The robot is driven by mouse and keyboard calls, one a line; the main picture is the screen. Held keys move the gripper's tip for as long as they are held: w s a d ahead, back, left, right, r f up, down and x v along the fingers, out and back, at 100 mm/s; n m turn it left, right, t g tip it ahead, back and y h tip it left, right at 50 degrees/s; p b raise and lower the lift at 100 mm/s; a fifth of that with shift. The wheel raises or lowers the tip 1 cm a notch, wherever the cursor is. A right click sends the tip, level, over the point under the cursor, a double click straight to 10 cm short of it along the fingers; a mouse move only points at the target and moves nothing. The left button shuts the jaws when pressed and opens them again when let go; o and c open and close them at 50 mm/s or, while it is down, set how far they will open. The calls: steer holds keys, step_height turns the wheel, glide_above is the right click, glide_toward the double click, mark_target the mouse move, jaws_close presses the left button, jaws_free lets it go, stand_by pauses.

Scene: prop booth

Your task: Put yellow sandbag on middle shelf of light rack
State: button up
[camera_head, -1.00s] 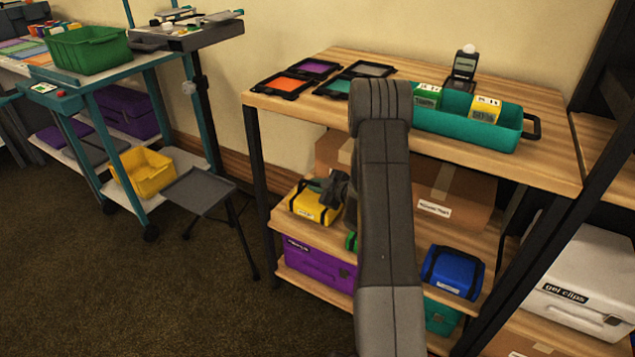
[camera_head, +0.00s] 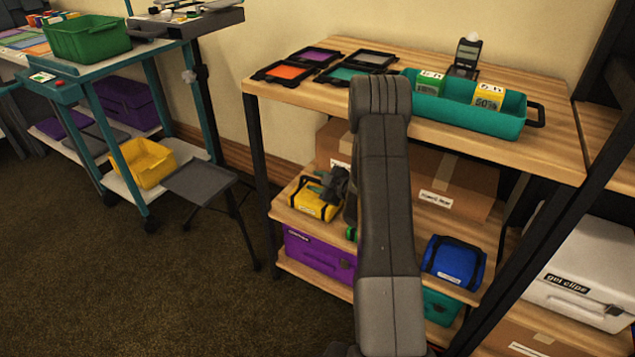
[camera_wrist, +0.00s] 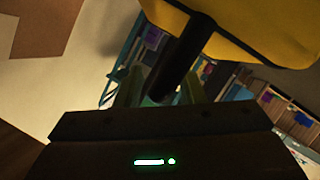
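The yellow sandbag (camera_head: 314,204), with black straps, is at the left end of the wooden rack's middle shelf (camera_head: 393,262). I cannot tell whether its full weight rests there. My gripper (camera_head: 322,184) is at the bag's top right, partly hidden by my arm. In the wrist view the yellow sandbag (camera_wrist: 262,22) fills the upper right. Its black handle (camera_wrist: 183,62) runs between the two fingers of my gripper (camera_wrist: 163,90), which look closed on it. A blue sandbag (camera_head: 454,262) sits at the right of the same shelf. A bit of green shows behind my arm.
The wooden top (camera_head: 545,130) holds colour filter frames, a teal tray (camera_head: 470,115) and a meter. Cardboard boxes (camera_head: 450,190) stand behind the sandbags. A purple case (camera_head: 318,250) is below. A grey stand (camera_head: 200,185) and a teal cart are left. A dark post borders the right.

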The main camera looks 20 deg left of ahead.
steer(key=p+v, duration=0.2)
steer(key=v, duration=0.5)
steer(key=shift+s+d+r, duration=0.1)
steer(key=shift+d+r, duration=0.15)
steer(key=b+x, duration=0.1)
steer(key=x, duration=0.6)
steer(key=shift+a+r+b, duration=0.1)
steer(key=shift+a+b, duration=0.25)
steer(key=shift+b, duration=0.05)
step_height(320, 180, up, 8)
steer(key=shift+d+f+p, duration=0.1)
steer(key=shift+f+p, duration=0.1)
steer(key=shift+p, duration=1)
